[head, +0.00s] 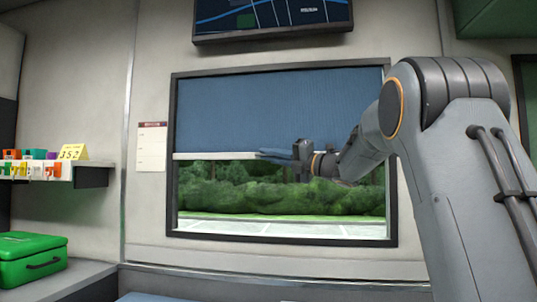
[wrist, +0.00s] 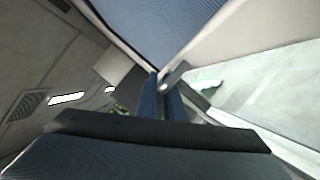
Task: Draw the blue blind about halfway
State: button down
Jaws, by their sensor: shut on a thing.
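The blue blind (head: 270,105) covers roughly the upper half of the window. Its pale bottom bar (head: 212,156) runs level across the left part, and the arm hides much of its right part. My gripper (head: 263,154) reaches in from the right and is shut at the bar. In the wrist view the blind (wrist: 175,25) fills the top. My gripper's blue fingers (wrist: 160,85) are close together there, against a small grey tab (wrist: 174,77) at the blind's lower edge. The exact grip is hard to see.
The dark window frame (head: 285,240) surrounds the blind, with greenery visible below it. A screen (head: 270,18) hangs above. A shelf (head: 92,177) with small coloured items and a green case (head: 28,260) stand at left.

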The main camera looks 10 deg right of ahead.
jog(key=shift+f+b, duration=1.2)
jog(key=shift+f, duration=0.75)
jog(key=c, duration=2.2)
grip_release()
jog(key=v, duration=0.7)
jog(key=shift+s+d+b, duration=0.25)
jog(key=shift+b, duration=0.1)
